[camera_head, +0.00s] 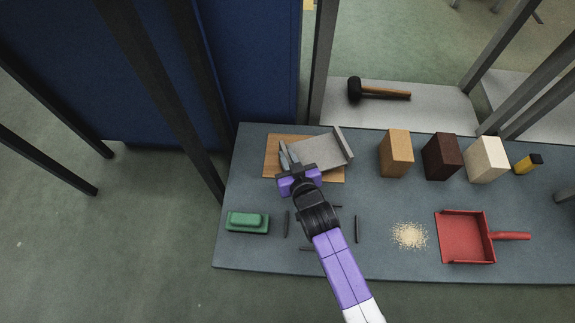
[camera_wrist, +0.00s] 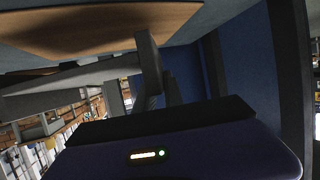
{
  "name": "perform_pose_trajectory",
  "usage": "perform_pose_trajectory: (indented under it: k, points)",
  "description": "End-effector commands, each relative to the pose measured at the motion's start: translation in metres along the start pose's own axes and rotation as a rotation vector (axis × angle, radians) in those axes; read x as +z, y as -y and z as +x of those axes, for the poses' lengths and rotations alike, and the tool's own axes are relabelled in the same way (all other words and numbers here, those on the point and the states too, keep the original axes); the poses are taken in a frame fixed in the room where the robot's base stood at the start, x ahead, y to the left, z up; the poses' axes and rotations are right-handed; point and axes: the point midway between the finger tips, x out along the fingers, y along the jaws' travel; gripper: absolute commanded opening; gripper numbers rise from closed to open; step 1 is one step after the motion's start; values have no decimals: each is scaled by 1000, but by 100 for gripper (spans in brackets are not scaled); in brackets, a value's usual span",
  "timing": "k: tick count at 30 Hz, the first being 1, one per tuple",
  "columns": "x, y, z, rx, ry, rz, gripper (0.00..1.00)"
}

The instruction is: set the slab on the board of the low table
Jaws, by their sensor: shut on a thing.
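The grey slab (camera_head: 318,154) has a raised lip along its right end and is held by my gripper (camera_head: 287,158), which is shut on its left end. The slab is turned relative to the wooden board (camera_head: 273,145) and covers much of it, reaching past the board's right edge. The board lies flat on the grey-blue low table (camera_head: 385,205). In the wrist view the slab (camera_wrist: 55,92) comes in from the left to the finger, and the board (camera_wrist: 105,32) shows beyond it with a gap between. Part of the board is hidden by slab and gripper.
A green block-like object (camera_head: 248,222) and several thin dark strips (camera_head: 356,229) lie near the front. Tan (camera_head: 396,153), dark brown (camera_head: 442,157) and cream (camera_head: 486,160) blocks stand at right. Granules (camera_head: 409,236) and a red dustpan (camera_head: 466,238) lie front right. A mallet (camera_head: 378,91) lies behind.

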Motion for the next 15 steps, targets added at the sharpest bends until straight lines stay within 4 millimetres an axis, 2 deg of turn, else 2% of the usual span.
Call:
perform_pose_trajectory:
  k: [9,15]
  points:
    - [35,0,16,1,-3,-2,0]
    - [35,0,16,0,-5,-1,0]
